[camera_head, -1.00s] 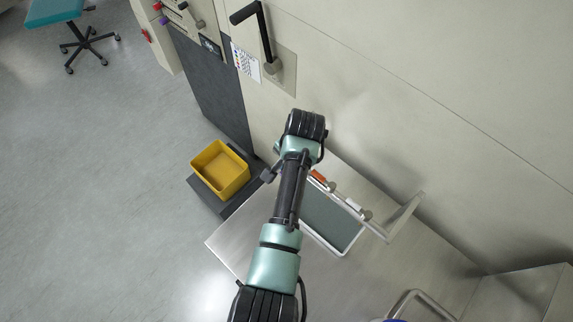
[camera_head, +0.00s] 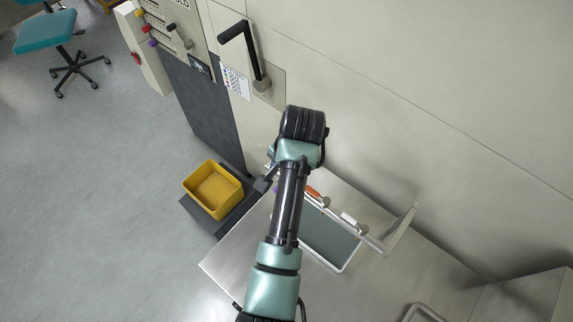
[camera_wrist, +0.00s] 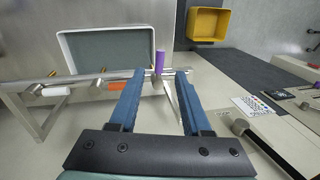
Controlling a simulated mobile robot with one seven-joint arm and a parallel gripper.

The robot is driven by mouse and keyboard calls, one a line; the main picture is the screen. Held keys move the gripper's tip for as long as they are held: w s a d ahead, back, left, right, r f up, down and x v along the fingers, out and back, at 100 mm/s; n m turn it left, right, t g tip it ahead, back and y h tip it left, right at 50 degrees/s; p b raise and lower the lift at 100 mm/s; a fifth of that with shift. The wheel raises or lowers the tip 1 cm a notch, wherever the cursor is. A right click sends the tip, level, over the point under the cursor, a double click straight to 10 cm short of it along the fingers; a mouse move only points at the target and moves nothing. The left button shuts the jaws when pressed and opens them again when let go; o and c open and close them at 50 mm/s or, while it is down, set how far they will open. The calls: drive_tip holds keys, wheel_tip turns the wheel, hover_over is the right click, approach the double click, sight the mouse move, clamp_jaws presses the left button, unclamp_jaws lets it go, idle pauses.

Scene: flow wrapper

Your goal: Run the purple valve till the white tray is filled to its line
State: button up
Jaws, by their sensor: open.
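The purple valve handle (camera_wrist: 159,62) stands upright on the pipe in the wrist view. A small bit of purple (camera_head: 277,188) shows beside my arm in the head view. My gripper (camera_wrist: 160,73) is open, with its two blue fingers on either side of the purple handle in the picture; I cannot tell whether the handle is fully between the tips. The white tray (camera_wrist: 64,40) lies beyond the pipe, a white rim around a grey-green inside. It also shows in the head view (camera_head: 345,266), partly behind my arm. I cannot make out a fill line or level.
An orange handle (camera_wrist: 117,86) and a white handle (camera_wrist: 56,91) lie along the same pipe (camera_wrist: 92,77). A yellow bin (camera_head: 213,190) stands on a dark plinth left of the steel table (camera_head: 225,262). A black crank lever (camera_head: 252,55) juts from the wall. Floor at left is open.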

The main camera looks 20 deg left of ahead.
wheel_tip(320, 180, up, 7)
drive_tip(key=d+b, duration=0.1)
drive_tip(key=shift+s+d, duration=0.15)
drive_tip(key=shift+s, duration=0.1)
idle(7.2)
